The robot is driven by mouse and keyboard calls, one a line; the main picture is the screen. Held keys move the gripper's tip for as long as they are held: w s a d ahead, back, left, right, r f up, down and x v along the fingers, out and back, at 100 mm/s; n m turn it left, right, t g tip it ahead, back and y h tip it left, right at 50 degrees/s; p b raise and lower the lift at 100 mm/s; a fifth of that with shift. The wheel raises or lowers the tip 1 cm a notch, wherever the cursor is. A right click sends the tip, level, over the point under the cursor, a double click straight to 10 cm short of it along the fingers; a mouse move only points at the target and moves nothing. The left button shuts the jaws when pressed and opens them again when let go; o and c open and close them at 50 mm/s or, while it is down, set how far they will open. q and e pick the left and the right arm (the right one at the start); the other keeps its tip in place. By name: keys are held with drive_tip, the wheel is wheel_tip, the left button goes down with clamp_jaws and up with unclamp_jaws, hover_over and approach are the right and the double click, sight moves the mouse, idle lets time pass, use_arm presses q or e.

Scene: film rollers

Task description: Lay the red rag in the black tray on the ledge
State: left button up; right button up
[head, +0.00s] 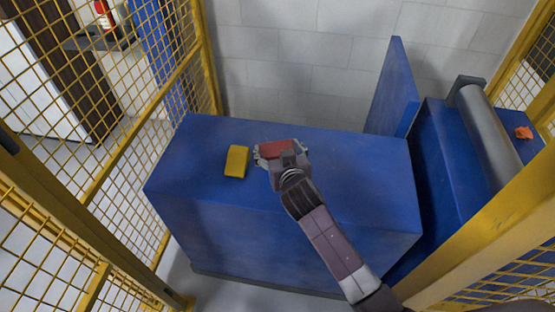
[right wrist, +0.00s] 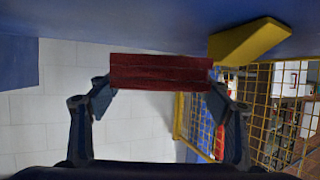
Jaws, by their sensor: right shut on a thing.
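The red rag (head: 277,147) looks like a flat, stiff rectangle. My right gripper (head: 281,154) is shut on it, with one finger at each end, over the far part of the blue block top. In the right wrist view the rag (right wrist: 160,72) spans between the two fingertips. I cannot tell whether it touches the blue top or hangs just above it. I cannot make out a black tray on a ledge for certain; a dark tray-like surface (head: 88,43) shows beyond the fence at the upper left. My left gripper is not in view.
A yellow block (head: 236,161) lies on the blue top (head: 350,175), just left of my right gripper. The right part of that top is clear. A blue machine with a grey roller (head: 488,130) and an orange crumpled piece (head: 523,132) stands right. Yellow mesh fencing (head: 150,95) flanks the area.

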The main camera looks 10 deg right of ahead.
drive_tip(key=shift+f, duration=2.4)
drive_tip(key=shift+f+b, duration=0.1)
drive_tip(key=shift+b, duration=0.2)
drive_tip(key=o, duration=1.1)
drive_tip(key=shift+c, duration=0.2)
